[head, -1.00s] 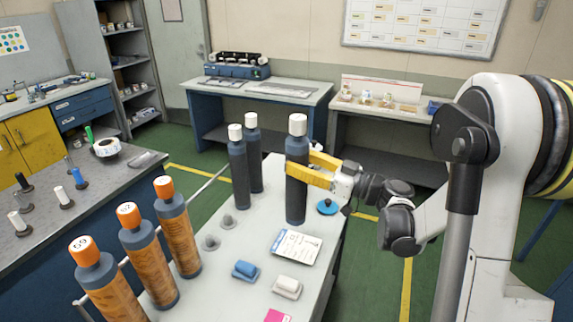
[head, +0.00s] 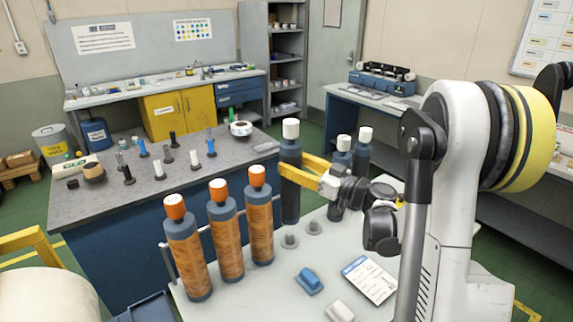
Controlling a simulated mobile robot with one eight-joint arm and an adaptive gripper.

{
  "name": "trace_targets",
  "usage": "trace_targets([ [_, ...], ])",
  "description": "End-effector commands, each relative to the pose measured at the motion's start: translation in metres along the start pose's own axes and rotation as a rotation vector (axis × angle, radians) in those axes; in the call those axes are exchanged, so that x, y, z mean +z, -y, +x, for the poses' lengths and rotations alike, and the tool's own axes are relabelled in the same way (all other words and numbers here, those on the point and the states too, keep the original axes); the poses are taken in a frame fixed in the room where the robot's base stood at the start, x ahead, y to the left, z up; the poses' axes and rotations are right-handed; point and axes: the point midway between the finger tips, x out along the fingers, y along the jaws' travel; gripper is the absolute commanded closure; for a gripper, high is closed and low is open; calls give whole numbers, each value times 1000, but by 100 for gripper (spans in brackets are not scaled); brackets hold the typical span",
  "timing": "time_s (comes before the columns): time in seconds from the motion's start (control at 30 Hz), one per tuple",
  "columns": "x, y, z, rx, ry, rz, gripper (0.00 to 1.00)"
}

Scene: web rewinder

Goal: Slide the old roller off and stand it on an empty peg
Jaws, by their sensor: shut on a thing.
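My gripper (head: 292,171) is shut on a dark roller (head: 291,205) with a white cap, gripping it around the middle. The held roller is upright, at the far left side of the white cart top (head: 245,294); its lower end is near two empty grey pegs (head: 290,241) (head: 314,228), and I cannot tell whether it touches anything. Two other dark rollers with white caps (head: 342,193) (head: 364,152) stand upright to the right, partly behind my gripper and wrist. Three brown rollers with orange caps (head: 186,256) (head: 227,244) (head: 259,224) stand in a row at the left.
A rail (head: 168,262) runs along the cart's left edge. A blue block (head: 310,281), a pale block (head: 340,311) and a printed card (head: 369,279) lie on the cart. A grey-topped bench (head: 95,205) with several small spools stands beyond, at the left.

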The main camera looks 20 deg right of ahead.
Motion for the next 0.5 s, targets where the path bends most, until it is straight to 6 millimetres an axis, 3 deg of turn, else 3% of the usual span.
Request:
trace_targets([
  [0.27, 9, -1, -1, 3, -1, 0, 90],
  [0.5, 31, -1, -4, 2, -1, 0, 90],
])
